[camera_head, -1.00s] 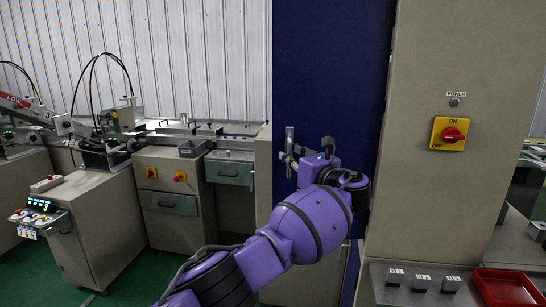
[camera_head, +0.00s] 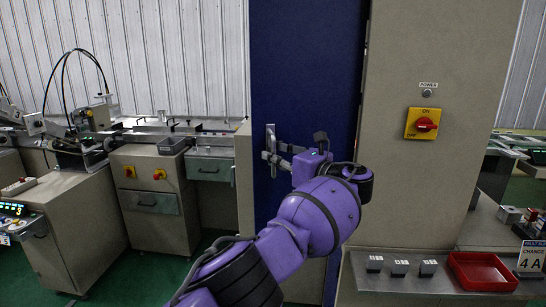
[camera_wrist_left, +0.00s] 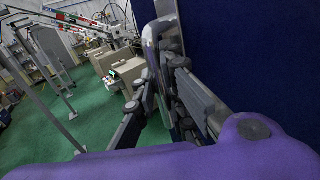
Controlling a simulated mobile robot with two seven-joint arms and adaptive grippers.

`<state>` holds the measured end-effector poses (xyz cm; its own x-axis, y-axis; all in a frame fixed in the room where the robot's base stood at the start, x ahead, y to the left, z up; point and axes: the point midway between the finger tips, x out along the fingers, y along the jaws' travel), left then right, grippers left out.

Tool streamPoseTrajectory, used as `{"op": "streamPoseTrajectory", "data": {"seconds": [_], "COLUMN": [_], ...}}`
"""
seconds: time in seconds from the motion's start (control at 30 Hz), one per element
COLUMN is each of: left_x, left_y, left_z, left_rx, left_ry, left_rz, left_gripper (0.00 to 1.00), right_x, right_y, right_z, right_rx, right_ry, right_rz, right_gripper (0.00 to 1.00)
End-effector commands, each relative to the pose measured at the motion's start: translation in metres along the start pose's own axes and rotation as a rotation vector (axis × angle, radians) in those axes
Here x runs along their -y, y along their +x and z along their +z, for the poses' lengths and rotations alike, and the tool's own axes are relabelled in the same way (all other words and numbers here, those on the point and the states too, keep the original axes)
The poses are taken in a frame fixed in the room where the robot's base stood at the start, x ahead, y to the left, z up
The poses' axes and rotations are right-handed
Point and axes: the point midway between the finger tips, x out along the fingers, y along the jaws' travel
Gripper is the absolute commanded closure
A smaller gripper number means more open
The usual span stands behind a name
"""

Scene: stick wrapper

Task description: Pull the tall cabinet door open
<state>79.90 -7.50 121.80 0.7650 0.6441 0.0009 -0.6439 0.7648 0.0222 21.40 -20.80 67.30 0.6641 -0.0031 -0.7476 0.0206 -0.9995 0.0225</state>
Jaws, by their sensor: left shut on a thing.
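The tall cabinet door (camera_head: 305,75) is a dark blue panel beside the beige cabinet body. Its metal handle (camera_head: 270,143) stands upright near the door's left edge. My left gripper (camera_head: 276,157), on a purple arm, is shut on the handle. In the left wrist view, the grey fingers (camera_wrist_left: 160,88) close around the bar of the handle (camera_wrist_left: 150,58), with the blue door (camera_wrist_left: 240,50) behind at the right. A dark line runs along the door's right edge; I cannot tell how far the door stands open. My right gripper is not in view.
The beige cabinet front (camera_head: 440,190) carries a yellow and red power switch (camera_head: 422,124). A red tray (camera_head: 483,271) lies on the ledge below. Beige machines (camera_head: 160,195) stand at the left, with green floor (camera_head: 120,270) between them and me.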

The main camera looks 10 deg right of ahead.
Motion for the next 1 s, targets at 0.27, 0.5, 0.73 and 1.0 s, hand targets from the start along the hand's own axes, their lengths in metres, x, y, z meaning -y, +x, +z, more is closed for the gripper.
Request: {"op": "streamPoseTrajectory", "data": {"seconds": [0.27, 0.5, 0.73, 1.0], "left_x": [0.0, 0.0, 0.001, 0.001], "left_y": [0.0, -0.002, -0.036, -0.093], "left_z": [0.0, -0.001, -0.001, -0.001], "left_rx": [-0.001, -0.001, -0.002, -0.002], "left_ry": [0.0, 0.0, -0.001, 0.0], "left_rz": [0.0, -0.002, -0.005, -0.004], "left_gripper": [0.7, 0.7, 0.7, 0.7], "right_x": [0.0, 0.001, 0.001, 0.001], "right_y": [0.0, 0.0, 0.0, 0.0], "right_z": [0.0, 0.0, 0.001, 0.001], "right_rx": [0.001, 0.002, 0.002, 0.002], "right_ry": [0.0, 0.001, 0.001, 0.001], "right_rz": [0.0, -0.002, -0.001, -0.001], "right_gripper": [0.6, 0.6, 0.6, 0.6]}}
